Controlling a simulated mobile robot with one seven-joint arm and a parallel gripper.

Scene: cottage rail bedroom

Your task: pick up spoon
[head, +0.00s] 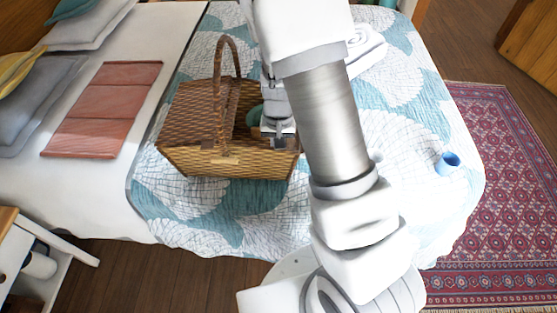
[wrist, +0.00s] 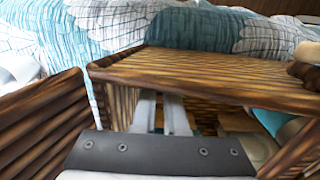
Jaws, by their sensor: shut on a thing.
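A brown wicker basket (head: 185,158) with an upright handle stands on the bed, and it fills much of the wrist view (wrist: 205,67). My gripper (head: 280,139) reaches down into the open right part of the basket. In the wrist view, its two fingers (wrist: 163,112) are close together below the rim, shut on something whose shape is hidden. I cannot make out a spoon in either view. A teal item (head: 254,117) sits inside the basket beside my gripper, and a tan item (wrist: 237,122) shows in the wrist view.
A small blue cup (head: 447,163) stands on the quilt (head: 215,207) at the right. A folded pink cloth (head: 104,108) lies at the left. A folded white cloth (head: 366,47) lies behind my arm. The basket's walls surround my fingers closely.

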